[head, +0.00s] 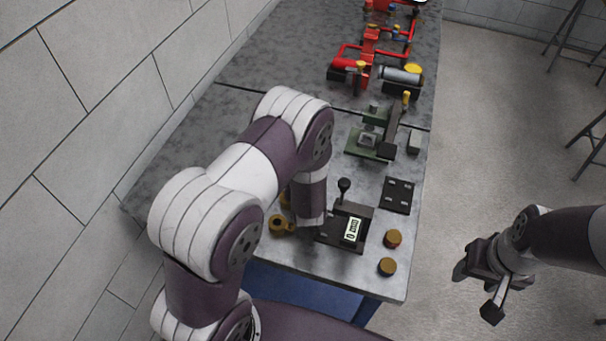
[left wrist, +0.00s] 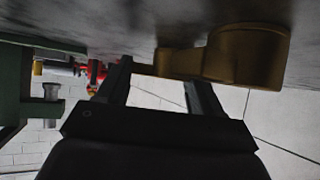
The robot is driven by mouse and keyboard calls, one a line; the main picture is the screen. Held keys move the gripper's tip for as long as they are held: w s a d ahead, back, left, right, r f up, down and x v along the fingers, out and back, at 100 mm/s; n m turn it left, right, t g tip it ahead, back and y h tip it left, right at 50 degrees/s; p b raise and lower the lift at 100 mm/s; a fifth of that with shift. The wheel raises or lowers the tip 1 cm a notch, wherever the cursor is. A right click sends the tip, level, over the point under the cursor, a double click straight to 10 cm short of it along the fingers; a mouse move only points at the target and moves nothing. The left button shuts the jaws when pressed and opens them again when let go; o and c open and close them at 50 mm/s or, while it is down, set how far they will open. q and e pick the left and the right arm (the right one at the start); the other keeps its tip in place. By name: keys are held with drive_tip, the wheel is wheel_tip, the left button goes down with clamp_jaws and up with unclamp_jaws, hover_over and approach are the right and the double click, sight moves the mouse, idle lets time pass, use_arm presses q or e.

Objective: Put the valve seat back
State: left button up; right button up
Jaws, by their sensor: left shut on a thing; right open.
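A brass-coloured part (head: 283,225) with a round body shows at the table's left front in the head view, beside the end of my left arm. I take it for the valve seat, but cannot be sure. In the left wrist view a brass part (left wrist: 245,56) has a round body and a narrower arm reaching between the fingers. My left gripper (left wrist: 160,85) is shut on that narrower arm, close to the grey table surface. In the head view my left arm hides most of this gripper. My right gripper (head: 476,290) is open and empty, off the table's right side.
A black device with a display (head: 353,229) stands right of the brass part. Two brass caps (head: 393,238) (head: 387,267) and a black slotted plate (head: 397,195) lie nearby. A green fixture (head: 370,143) and red pumpset (head: 370,55) stand farther back. A wall runs along the left.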

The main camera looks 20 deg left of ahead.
use_arm(q)
drive_tip(key=shift+f, duration=0.2)
drive_tip(key=o, duration=1.3)
drive_tip(key=shift+c, duration=0.2)
drive_tip(key=shift+r, duration=0.4)
drive_tip(key=v, duration=0.7)
drive_tip(key=shift+s, duration=0.3)
drive_tip(key=shift+w, duration=0.1)
